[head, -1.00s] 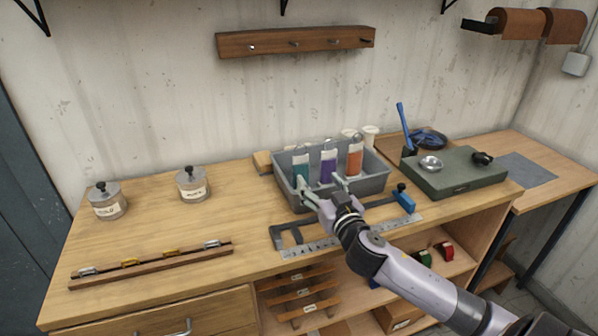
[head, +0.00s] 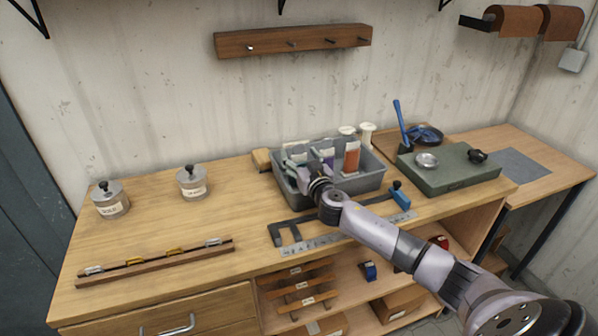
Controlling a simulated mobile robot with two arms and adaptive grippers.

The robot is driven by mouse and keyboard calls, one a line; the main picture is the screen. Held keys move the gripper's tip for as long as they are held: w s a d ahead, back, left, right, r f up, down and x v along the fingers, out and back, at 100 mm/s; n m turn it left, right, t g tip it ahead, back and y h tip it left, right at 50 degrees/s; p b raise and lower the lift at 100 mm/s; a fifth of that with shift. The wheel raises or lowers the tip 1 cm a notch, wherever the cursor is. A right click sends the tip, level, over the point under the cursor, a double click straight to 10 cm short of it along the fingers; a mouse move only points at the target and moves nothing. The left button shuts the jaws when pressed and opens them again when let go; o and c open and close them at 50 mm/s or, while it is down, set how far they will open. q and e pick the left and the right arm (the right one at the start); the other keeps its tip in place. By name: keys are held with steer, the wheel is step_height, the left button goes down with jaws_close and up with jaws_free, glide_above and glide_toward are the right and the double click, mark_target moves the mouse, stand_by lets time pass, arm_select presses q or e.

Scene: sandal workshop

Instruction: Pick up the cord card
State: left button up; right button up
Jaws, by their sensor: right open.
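Several cord cards with white tops stand in a grey bin (head: 358,185) on the workbench. The orange cord card (head: 352,157) stands at the right and shows clearly. The purple cord card (head: 328,155) in the middle is partly covered by my gripper. The teal card at the left is mostly hidden behind the gripper. My right gripper (head: 302,163) reaches down into the left part of the bin, among the cards. Its jaws are open; whether they are around a card I cannot tell. My left gripper is out of view.
A clamp with a blue handle (head: 398,192) and a steel ruler (head: 300,243) lie in front of the bin. A green block (head: 450,170) with small metal items stands to the right. Two labelled jars (head: 192,182) stand left, with clear bench between.

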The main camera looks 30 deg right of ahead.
steer(key=shift+w+d, duration=0.1)
steer(key=shift+w, duration=0.4)
steer(key=shift+s, duration=0.1)
steer(key=shift+c, duration=0.5)
jaws_close()
